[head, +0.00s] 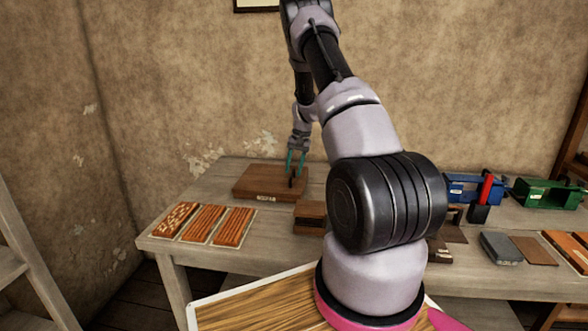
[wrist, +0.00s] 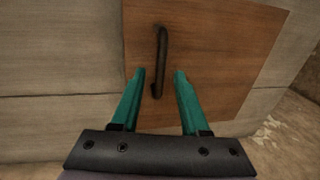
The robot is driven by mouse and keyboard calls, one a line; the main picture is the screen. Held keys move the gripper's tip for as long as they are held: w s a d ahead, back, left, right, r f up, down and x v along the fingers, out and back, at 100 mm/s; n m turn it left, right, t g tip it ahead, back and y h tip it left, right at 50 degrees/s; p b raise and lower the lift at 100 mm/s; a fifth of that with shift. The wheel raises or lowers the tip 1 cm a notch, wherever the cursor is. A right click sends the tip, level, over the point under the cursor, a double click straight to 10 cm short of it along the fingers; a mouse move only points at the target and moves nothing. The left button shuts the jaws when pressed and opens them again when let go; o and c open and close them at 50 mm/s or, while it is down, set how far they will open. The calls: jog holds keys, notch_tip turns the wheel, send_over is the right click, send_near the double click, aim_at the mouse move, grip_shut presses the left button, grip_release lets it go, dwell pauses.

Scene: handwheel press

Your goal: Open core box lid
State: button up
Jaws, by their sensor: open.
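The core box (head: 252,184) is a flat brown wooden box with a small label on its front, at the back left of the table. In the wrist view its brown lid (wrist: 215,60) fills the upper middle. A dark upright handle (wrist: 161,60) stands on the lid and also shows in the head view (head: 291,180). My gripper (head: 296,160) has two teal fingers and is above the lid at the handle. In the wrist view the gripper (wrist: 159,74) is open, with the handle's near end between its fingertips. I cannot tell whether the fingers touch anything. The lid lies flat.
Trays of orange-brown cores (head: 204,223) lie at the table's front left. A blue press (head: 470,188) and a green one (head: 545,193) stand at the right. The wall is close behind the box.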

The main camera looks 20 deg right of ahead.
grip_shut()
dwell(1.4)
